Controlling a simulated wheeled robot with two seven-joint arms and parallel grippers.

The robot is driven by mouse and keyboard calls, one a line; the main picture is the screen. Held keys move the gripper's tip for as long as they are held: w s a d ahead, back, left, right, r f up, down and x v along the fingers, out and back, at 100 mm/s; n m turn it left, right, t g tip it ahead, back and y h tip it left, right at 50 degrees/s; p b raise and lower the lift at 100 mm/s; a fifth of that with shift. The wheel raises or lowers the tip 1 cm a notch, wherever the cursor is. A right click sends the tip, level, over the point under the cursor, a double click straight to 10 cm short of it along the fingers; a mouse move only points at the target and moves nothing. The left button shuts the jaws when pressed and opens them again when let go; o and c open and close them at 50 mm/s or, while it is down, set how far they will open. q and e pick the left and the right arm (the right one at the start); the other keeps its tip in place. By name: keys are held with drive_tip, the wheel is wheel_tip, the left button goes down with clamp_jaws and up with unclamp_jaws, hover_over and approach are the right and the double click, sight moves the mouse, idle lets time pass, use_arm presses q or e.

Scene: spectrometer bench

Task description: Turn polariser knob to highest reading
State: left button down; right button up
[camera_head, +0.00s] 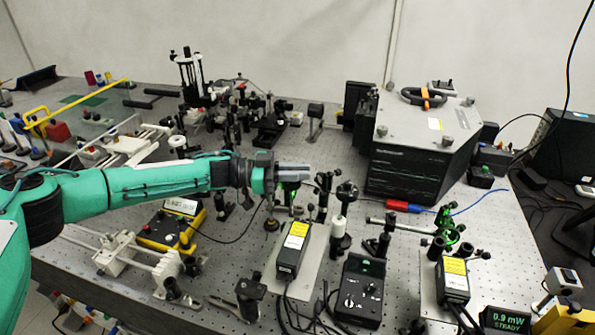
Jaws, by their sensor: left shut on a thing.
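My left gripper (296,173) reaches in from the left on its teal arm and is over the middle of the bench. Its jaws are closed at a green-and-black optical mount (291,194), which shows partly below them. The polariser knob is hidden in the jaws, so its angle cannot be seen. A dark display (507,320) at the bottom right reads 0.9 mW, with STEADY below it. My right gripper is not in view.
A yellow meter (171,225) stands below my left arm. Two yellow-labelled boxes (294,246) (454,277) and a black control box (360,290) stand in front. A large grey unit (424,148) stands back right. Posts and cables crowd the perforated bench.

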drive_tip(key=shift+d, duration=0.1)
use_arm(q)
drive_tip(key=c, duration=1.3)
unclamp_jaws()
drive_tip(key=shift+c, duration=0.2)
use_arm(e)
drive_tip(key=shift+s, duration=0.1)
use_arm(q)
drive_tip(key=shift+r, duration=0.15)
